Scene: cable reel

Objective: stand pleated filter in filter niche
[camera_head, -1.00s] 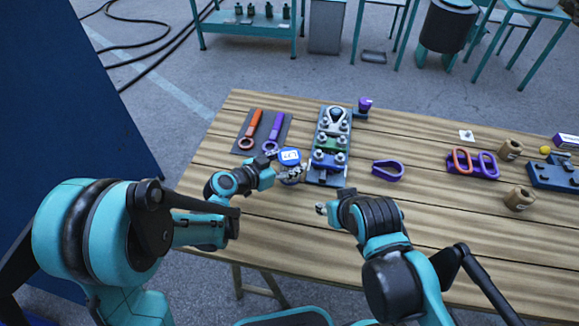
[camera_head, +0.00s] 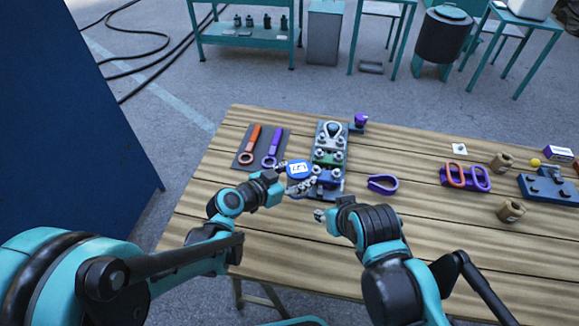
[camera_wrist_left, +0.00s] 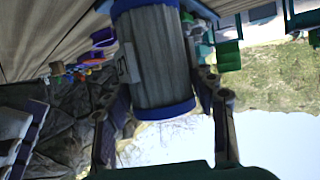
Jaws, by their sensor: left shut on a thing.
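The pleated filter (camera_wrist_left: 160,60) is a grey ribbed cylinder with blue end caps, held between the fingers of my left gripper (camera_wrist_left: 165,125) in the left wrist view. In the head view the filter's blue end with a white label (camera_head: 298,168) shows just beyond my left gripper (camera_head: 300,186), beside the left edge of the fixture board (camera_head: 331,188). I cannot tell whether the filter touches the table. My right gripper (camera_head: 323,214) is near the board's front end, with nothing visible in it; its fingers are too small to read. I cannot pick out the filter niche.
A dark mat (camera_head: 244,157) with an orange and a purple wrench lies at the left. A purple loop (camera_head: 382,184) lies right of the board. Orange and purple links (camera_head: 465,177), tan cylinders (camera_head: 509,211) and a blue block (camera_head: 548,189) are farther right.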

